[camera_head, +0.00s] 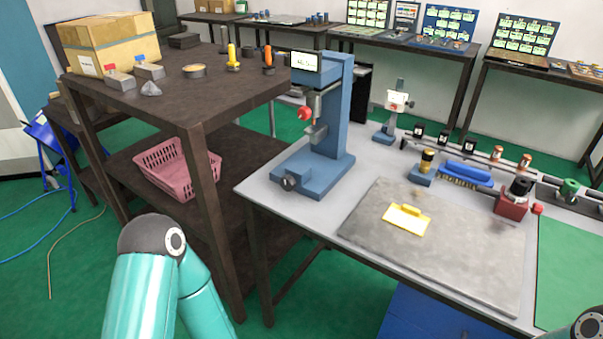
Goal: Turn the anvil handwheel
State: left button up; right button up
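A blue bench instrument (340,110) with a display on top stands at the left end of the grey workbench. A small dark round knob (289,183) sits at the front left of its base; it looks like the handwheel, though I cannot be sure. A red ball knob (305,113) is on the side of its head. Neither gripper shows. Only teal links of my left arm are in view at the lower left, well short of the instrument, and a small part of my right arm is at the bottom right corner.
A dark shelf table (200,102) with a cardboard box (110,42) and small tools stands left of the workbench. A pink basket (178,170) is on its lower shelf. A grey mat (440,265) with a yellow piece (407,219) lies right of the instrument.

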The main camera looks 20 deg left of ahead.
aim_at(288, 183)
jog(key=u, duration=3.05)
jog(key=i, duration=0.1)
jog(key=z, duration=4.1)
jog(key=k, duration=1.3)
jog(key=u, duration=1.15)
jog(key=i, duration=1)
jog(key=z, duration=0.15)
